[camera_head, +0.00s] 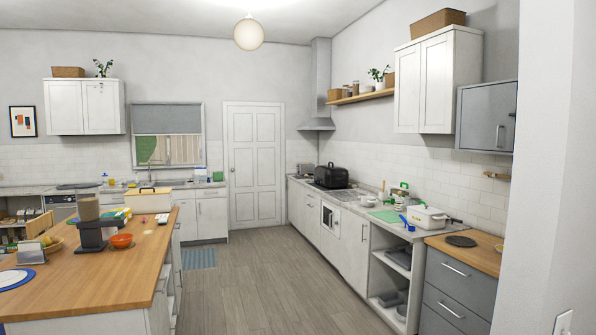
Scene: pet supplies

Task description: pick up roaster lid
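A black, rounded, lidded vessel (331,176) that looks like a roaster stands on the far part of the right-hand counter. Its domed top (332,168) seems to be the lid, in place on it. A white lidded pot (427,217) stands nearer on the same counter. It has a handle on its lid. I cannot tell for certain which of the two is the roaster. Neither of my grippers is in view, and nothing touches either vessel.
A white wall edge (545,170) stands close at right.

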